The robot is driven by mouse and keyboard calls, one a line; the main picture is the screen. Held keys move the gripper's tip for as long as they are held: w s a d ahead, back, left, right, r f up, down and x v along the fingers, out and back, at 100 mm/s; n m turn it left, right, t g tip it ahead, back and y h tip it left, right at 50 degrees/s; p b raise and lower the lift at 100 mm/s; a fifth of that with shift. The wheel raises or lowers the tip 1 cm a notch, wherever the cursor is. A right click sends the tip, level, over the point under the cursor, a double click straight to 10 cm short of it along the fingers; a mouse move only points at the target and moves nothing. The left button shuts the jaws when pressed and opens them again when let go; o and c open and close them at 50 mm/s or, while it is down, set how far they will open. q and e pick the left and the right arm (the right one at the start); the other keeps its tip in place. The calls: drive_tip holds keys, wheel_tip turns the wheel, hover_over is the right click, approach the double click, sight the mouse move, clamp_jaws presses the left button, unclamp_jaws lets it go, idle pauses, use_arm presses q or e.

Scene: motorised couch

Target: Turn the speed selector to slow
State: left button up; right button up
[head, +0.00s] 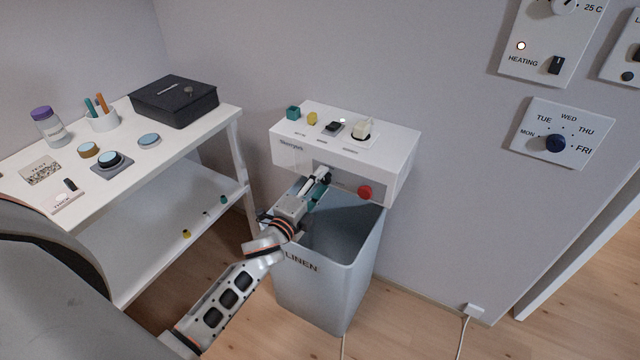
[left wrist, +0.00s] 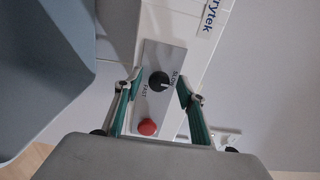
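The speed selector (left wrist: 159,82) is a small round black knob on a grey plate, with SLOW and FAST printed beside it. A short white mark on it points roughly toward the SLOW side in the left wrist view; its exact setting is hard to read. The plate is on the front of a white wall unit (head: 385,145). My left gripper (head: 320,178) is at that front and hides the knob in the head view. In the left wrist view, the left gripper (left wrist: 159,88) is open, its fingertips on either side of the knob, apart from it. My right gripper is not in view.
A red button (head: 364,192) is close to the selector and also shows in the left wrist view (left wrist: 147,127). An open grey LINEN bin (head: 355,280) stands below the unit. A white table (head: 205,135) with a black box (head: 172,103) is to the left.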

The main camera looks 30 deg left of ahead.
use_arm(q)
drive_tip(key=s, duration=1.2)
drive_tip(key=shift+a, duration=0.15)
idle(0.3)
